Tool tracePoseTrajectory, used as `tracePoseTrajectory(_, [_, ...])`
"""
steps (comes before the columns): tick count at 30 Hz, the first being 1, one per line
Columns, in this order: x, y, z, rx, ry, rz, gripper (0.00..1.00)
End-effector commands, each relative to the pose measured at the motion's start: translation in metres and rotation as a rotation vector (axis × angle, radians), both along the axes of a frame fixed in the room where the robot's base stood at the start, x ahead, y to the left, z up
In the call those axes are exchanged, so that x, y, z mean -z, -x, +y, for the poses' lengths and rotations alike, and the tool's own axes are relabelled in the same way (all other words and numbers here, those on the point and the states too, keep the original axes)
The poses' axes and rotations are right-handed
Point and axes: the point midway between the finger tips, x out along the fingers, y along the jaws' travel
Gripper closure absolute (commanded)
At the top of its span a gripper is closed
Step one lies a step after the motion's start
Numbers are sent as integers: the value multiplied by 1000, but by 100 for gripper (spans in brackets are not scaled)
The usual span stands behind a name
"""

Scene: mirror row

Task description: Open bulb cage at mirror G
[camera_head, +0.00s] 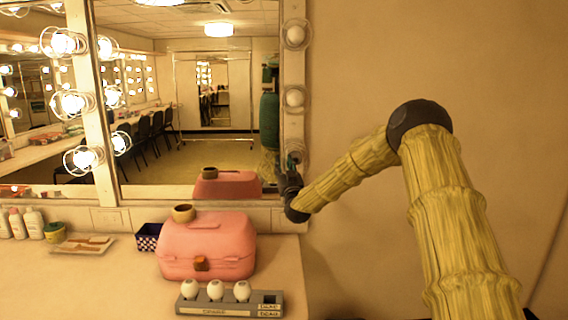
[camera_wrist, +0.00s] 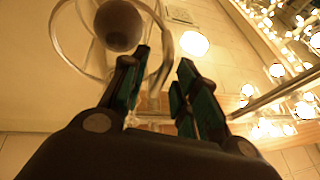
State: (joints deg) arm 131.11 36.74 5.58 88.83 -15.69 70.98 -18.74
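My gripper (camera_head: 290,168) is at the lower end of the right-hand mirror frame post, by the lowest bulb on it. In the wrist view my gripper (camera_wrist: 160,78) has its two dark green fingers apart, with a gap between them. An unlit, dark-looking bulb (camera_wrist: 118,25) is just beyond the left finger. A clear ring-shaped cage (camera_wrist: 57,42) surrounds it, and its right side passes close to the left fingertip. I cannot tell whether they touch. In the head view the lowest bulb and its cage are mostly hidden by my gripper. No letter G is readable.
Two unlit bulbs (camera_head: 295,35) sit higher on the post. Lit caged bulbs (camera_head: 72,102) line the left post. A pink case (camera_head: 207,248) with a roll (camera_head: 183,213) on top and a rack (camera_head: 228,308) of white bulbs stand on the counter below. The right wall is bare.

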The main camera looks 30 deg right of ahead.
Motion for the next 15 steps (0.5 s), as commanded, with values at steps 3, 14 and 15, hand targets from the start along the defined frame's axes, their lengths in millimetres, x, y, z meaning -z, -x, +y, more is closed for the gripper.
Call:
tracePoseTrajectory(3, [-1,-3,-2,1,1,0,70])
tracePoseTrajectory(14, [-1,-3,-3,1,-1,1,86])
tracePoseTrajectory(15, [-1,-3,-3,1,-1,1,94])
